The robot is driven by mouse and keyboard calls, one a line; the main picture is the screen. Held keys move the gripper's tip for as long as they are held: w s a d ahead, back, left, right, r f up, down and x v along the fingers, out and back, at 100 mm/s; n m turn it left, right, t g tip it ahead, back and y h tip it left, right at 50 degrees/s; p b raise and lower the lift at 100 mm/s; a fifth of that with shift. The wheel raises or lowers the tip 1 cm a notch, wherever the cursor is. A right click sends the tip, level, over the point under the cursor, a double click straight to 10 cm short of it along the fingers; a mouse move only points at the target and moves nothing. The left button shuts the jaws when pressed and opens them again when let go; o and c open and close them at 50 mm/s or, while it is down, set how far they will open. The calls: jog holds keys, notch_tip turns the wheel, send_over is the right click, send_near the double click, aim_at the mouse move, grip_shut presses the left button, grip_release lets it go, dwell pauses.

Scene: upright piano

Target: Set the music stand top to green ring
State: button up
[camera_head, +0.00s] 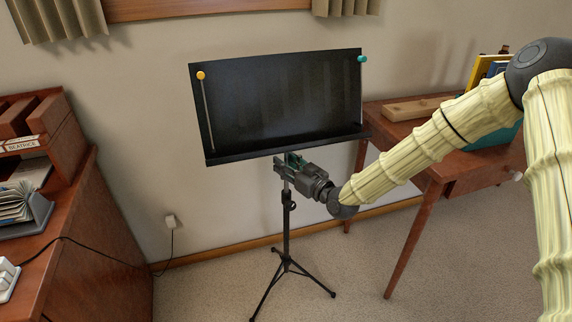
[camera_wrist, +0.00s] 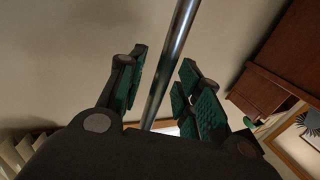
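The music stand has a wide black top (camera_head: 280,95), slightly tilted back, with a ledge along its lower edge. Its thin post (camera_head: 287,235) runs down to a tripod base, with a dark knob partway up. My gripper (camera_head: 287,167) is at the post just below the top. In the wrist view the bare metal post (camera_wrist: 172,62) passes between the green-padded fingers of my gripper (camera_wrist: 164,75). There is a gap on both sides, so the fingers are open around the post. I cannot make out a green ring in either view.
An orange-ended rod (camera_head: 201,76) and a teal-ended rod (camera_head: 362,59) are at the sides of the top. A wooden desk (camera_head: 455,170) stands close on the right, below my arm. A brown cabinet (camera_head: 95,230) is at left. Carpet around the tripod is clear.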

aim_at(289, 137)
grip_shut()
notch_tip(289, 137, up, 8)
jog(key=p, duration=0.3)
jog(key=shift+r+p, duration=0.15)
jog(key=shift+p, duration=0.2)
jog(key=shift+o, duration=0.2)
grip_release()
jog(key=shift+s, duration=0.1)
